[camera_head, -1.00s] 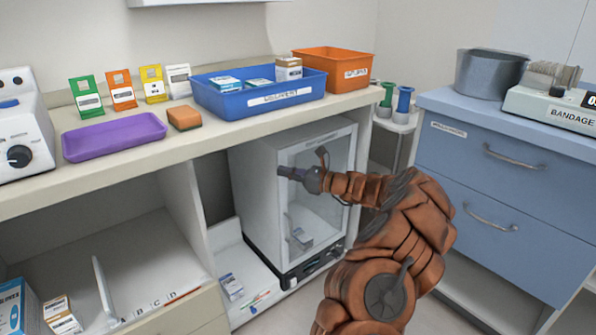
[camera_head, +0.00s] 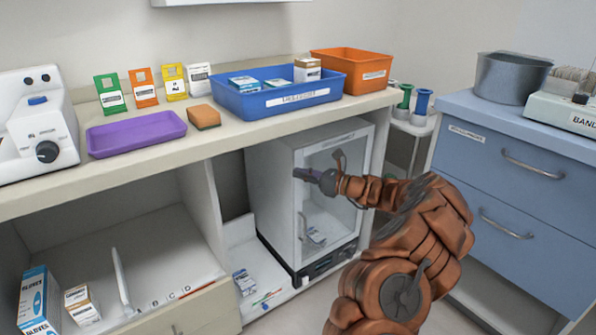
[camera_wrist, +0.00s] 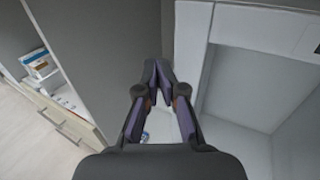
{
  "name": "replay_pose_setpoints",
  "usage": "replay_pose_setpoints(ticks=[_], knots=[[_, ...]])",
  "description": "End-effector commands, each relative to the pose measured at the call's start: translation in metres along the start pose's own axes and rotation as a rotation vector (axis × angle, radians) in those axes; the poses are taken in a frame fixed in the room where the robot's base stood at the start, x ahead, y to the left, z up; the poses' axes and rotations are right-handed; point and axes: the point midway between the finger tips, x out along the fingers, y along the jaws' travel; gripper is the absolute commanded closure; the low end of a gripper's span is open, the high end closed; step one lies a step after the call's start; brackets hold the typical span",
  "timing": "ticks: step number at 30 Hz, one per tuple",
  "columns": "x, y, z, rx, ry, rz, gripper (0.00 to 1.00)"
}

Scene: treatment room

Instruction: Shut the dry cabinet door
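The dry cabinet (camera_head: 270,190) is a white box with a glazed front, standing in the bay under the counter. Its door (camera_head: 331,215) lies in or close to the plane of the front. I cannot tell whether a small gap is left. A light handle (camera_head: 302,227) is at the door's left edge. My gripper (camera_head: 297,173) is in front of the upper left edge of the door, above the handle. In the wrist view my gripper (camera_wrist: 160,66) has its fingertips together with nothing between them, beside the white cabinet frame (camera_wrist: 190,62). Contact cannot be told. My arm hides part of the glass.
The counter (camera_head: 225,137) above holds a blue bin (camera_head: 290,97), an orange bin (camera_head: 350,75) and a purple tray (camera_head: 135,135). A blue drawer unit (camera_head: 520,170) stands to the right. Small packets (camera_head: 244,282) lie left of the cabinet. Floor shows between cabinet and drawers.

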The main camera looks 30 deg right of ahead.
Motion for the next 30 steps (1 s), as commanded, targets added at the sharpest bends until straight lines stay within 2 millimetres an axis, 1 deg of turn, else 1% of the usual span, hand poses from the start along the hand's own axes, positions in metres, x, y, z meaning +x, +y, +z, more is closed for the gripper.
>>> replay_pose_setpoints(ticks=[1,3,6,12,18,24,30], knots=[[-0.005,0.004,0.005,0.002,-0.001,0.002,1.0],[-0.011,0.011,0.006,0.003,-0.002,0.009,1.0],[-0.029,0.018,0.004,0.003,-0.002,0.005,1.0],[-0.055,0.037,0.002,0.003,0.0,0.014,1.0],[-0.078,0.05,0.002,0.002,-0.001,0.015,1.0],[-0.092,0.056,0.001,0.001,0.0,0.014,1.0],[-0.096,0.058,0.0,0.0,0.001,0.015,1.0]])
